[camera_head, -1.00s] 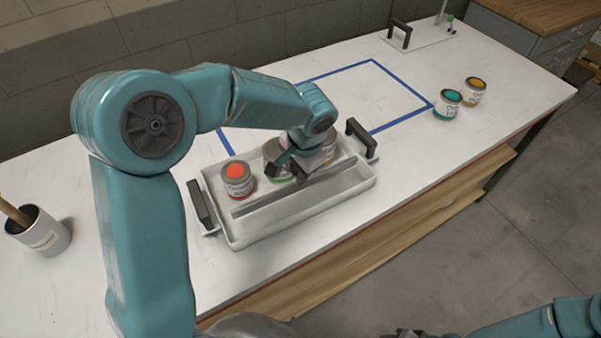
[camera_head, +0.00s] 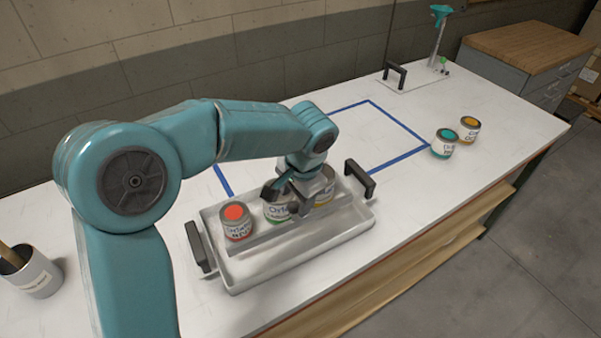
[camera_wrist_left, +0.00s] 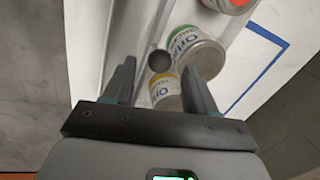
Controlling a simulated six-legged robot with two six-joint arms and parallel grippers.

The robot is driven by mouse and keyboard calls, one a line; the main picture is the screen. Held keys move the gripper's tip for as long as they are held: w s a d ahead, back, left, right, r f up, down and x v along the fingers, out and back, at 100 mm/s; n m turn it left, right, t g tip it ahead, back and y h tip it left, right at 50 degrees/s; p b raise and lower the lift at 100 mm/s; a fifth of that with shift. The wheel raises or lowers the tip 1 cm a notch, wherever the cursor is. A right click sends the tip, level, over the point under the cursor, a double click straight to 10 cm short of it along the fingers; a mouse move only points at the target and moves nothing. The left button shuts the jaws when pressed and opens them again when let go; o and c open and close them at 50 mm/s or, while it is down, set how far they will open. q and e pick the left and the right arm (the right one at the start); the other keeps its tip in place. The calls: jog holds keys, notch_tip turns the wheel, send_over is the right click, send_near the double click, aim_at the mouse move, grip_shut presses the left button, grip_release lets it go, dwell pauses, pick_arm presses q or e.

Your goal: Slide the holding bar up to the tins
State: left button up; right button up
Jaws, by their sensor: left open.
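The holding bar (camera_head: 265,238) is a long grey strip lying lengthwise in the white tray (camera_head: 290,281). The red tin (camera_head: 237,224), the green tin (camera_head: 276,209) and the yellow tin (camera_head: 326,186) stand in a row behind it. The bar looks very close to the tins; I cannot tell if it touches them. My left gripper (camera_head: 286,203) points down over the bar, in front of the green and yellow tins, and partly hides them. In the left wrist view its fingers (camera_wrist_left: 160,80) are apart, with a dark round knob (camera_wrist_left: 159,61) between them. My right gripper is out of view.
The tray has black handles at its left (camera_head: 198,247) and right (camera_head: 360,179) ends. A teal tin (camera_head: 444,143) and an orange tin (camera_head: 468,130) stand farther right. A blue tape outline (camera_head: 400,160) lies behind the tray. A white cup (camera_head: 32,273) stands at the left.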

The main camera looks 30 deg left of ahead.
pick_arm(q)
notch_tip(320, 180, up, 11)
jog(key=d, duration=0.2)
jog(key=shift+s+r, duration=0.2)
jog(key=shift+s, duration=0.25)
